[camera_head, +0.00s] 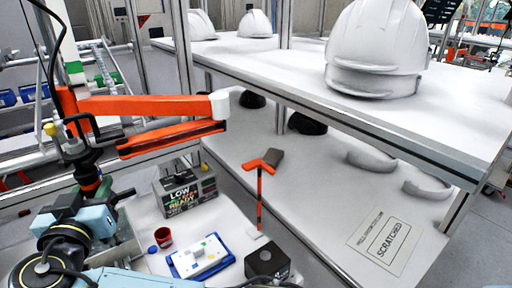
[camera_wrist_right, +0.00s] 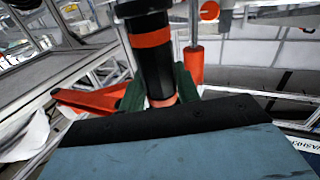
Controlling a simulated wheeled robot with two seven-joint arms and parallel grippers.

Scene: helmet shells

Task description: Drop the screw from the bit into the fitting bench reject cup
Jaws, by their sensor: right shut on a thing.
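My right gripper (camera_head: 95,192) is at the left of the head view, with its arm below it. It is shut on the black driver (camera_head: 88,172) with orange bands, which hangs from an orange jointed arm (camera_head: 150,106). The right wrist view shows the driver (camera_wrist_right: 148,55) between the green fingers (camera_wrist_right: 160,95). The bit and screw cannot be made out. A small red cup (camera_head: 163,239), likely the reject cup, stands on the white bench, right of and below the gripper. My left gripper is not in view.
Beside the cup lie a blue-edged white tray (camera_head: 180,272) with small parts and a black box (camera_head: 267,259). A LOW/READY box (camera_head: 186,192) stands behind. The helmet shelf (camera_head: 300,82) and scratched-shell table (camera_head: 310,205) fill the right.

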